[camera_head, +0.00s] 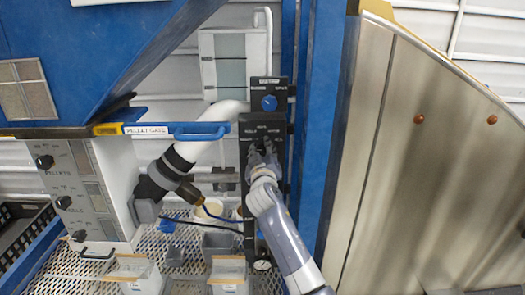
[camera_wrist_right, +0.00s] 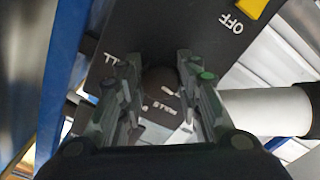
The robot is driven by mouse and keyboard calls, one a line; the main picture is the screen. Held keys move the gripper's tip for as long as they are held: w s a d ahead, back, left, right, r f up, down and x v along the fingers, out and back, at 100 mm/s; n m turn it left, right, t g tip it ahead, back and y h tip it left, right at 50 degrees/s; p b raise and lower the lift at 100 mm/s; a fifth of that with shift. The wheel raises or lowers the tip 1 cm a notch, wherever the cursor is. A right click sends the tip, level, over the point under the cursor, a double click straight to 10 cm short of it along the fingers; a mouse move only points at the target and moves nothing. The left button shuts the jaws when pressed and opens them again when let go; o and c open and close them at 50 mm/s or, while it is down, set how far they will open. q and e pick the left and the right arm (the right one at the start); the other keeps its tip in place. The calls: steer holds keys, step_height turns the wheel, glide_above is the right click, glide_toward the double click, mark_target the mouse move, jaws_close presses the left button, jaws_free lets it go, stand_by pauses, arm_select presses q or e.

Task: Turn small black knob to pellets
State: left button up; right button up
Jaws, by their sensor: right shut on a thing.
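A small round black knob (camera_wrist_right: 160,80) sits on a black control plate (camera_wrist_right: 150,30), between the fingers of my right gripper (camera_wrist_right: 160,92) in the wrist view. The fingers are shut on its sides. In the head view my right gripper (camera_head: 263,150) reaches up to the same narrow black panel (camera_head: 250,205) and hides the knob. White lettering shows around the knob, partly covered and too small to read surely. My left gripper is not in view.
A blue knob (camera_head: 269,103) sits on the plate above. A thick white pipe (camera_head: 200,145) with a black coupling runs close on the left. A blue post (camera_head: 315,130) stands on the right. A grey panel (camera_head: 75,190) with black knobs is at far left.

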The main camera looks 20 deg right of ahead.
steer(key=shift+r, duration=0.15)
steer(key=o, duration=0.9)
steer(key=shift+o, duration=0.9)
steer(key=shift+w+d+f, duration=0.1)
steer(key=shift+w+f, duration=0.05)
steer(key=shift+f, duration=0.05)
steer(key=v, duration=1.2)
